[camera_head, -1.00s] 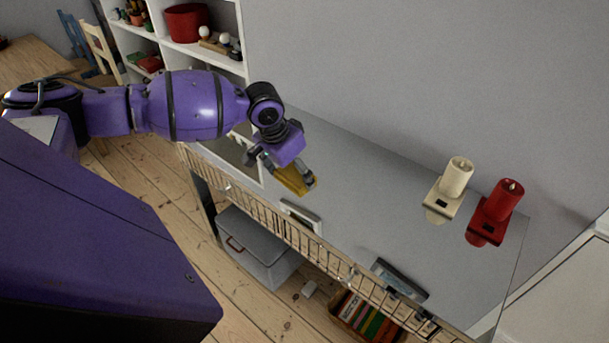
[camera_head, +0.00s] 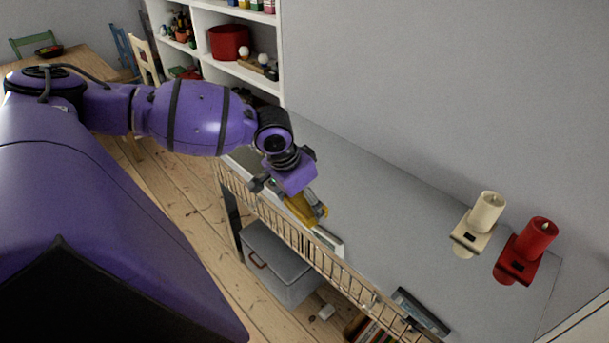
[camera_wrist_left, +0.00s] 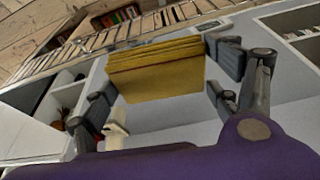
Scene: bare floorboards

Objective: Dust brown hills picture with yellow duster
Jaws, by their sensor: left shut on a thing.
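My left gripper (camera_head: 290,205) is shut on the yellow duster (camera_head: 302,208) and holds it over the grey tabletop near its wire-railed front edge. In the left wrist view the folded yellow duster (camera_wrist_left: 157,70) sits between the fingers of the left gripper (camera_wrist_left: 170,90). A small framed picture (camera_head: 328,240) lies close to the duster along the front edge. Another framed picture (camera_head: 421,312) is farther right by the railing. Their images are too small and slanted to tell which shows brown hills. My right gripper is not in view.
A cream candle (camera_head: 487,212) and a red candle (camera_head: 538,236) stand in holders at the table's right end. A grey lidded box (camera_head: 280,262) is below the table. White shelves (camera_head: 250,75) stand behind. The middle of the tabletop is clear.

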